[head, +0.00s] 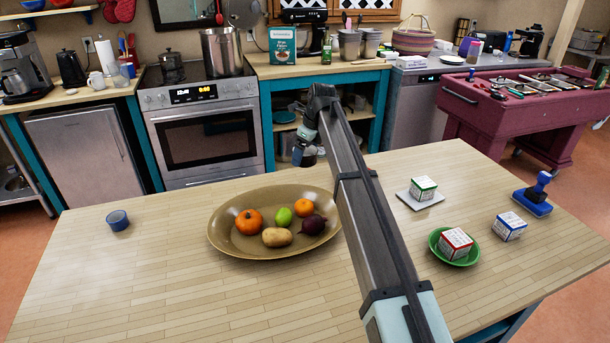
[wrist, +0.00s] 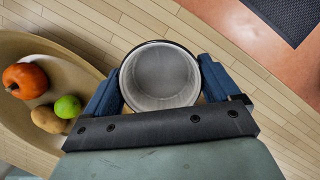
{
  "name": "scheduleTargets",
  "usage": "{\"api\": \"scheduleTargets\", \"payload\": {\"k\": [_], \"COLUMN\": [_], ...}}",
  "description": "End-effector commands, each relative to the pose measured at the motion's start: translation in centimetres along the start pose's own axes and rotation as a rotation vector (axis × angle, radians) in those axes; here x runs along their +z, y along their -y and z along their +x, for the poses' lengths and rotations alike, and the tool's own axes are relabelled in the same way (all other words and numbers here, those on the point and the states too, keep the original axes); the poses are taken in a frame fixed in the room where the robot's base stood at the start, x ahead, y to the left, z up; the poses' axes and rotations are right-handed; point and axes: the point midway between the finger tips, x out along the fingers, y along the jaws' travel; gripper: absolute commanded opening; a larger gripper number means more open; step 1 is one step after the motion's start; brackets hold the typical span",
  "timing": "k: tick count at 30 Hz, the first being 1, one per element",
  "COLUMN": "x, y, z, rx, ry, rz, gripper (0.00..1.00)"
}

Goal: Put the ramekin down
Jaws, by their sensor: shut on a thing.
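The ramekin (wrist: 160,76), round with a dark rim and a pale grey inside, sits between the two blue fingers of my gripper (wrist: 158,88) in the wrist view. The fingers press on it from both sides; it is empty and its opening faces the camera. In the head view my gripper (head: 305,153) is at the far side of the wooden table (head: 130,285), behind the fruit bowl. There the ramekin is hard to tell from the dark fingers. I cannot tell how far its base is from the tabletop.
A wide tan bowl (head: 228,238) holds a pumpkin, potato, lime and other produce close to the gripper. A small blue cup (head: 118,220) stands at left. Small boxes, a green dish (head: 436,249) and a blue stamp (head: 535,200) are at right. The table between cup and bowl is bare.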

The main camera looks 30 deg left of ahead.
Motion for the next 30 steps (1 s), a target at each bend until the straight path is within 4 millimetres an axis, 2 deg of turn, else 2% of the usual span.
{"api": "scheduleTargets", "payload": {"k": [6,11,18,30], "x": [-0.9,-1.2,-1.9,-2.1], "y": [-0.1,0.0,-0.1,0.0], "z": [3.3,4.3,6.9,7.5], "rx": [0.0,0.0,0.0,-0.001], "ry": [0.0,0.0,0.0,0.0], "rz": [0.001,0.001,0.0,0.0], "gripper": [0.54,0.54,0.54,0.54]}}
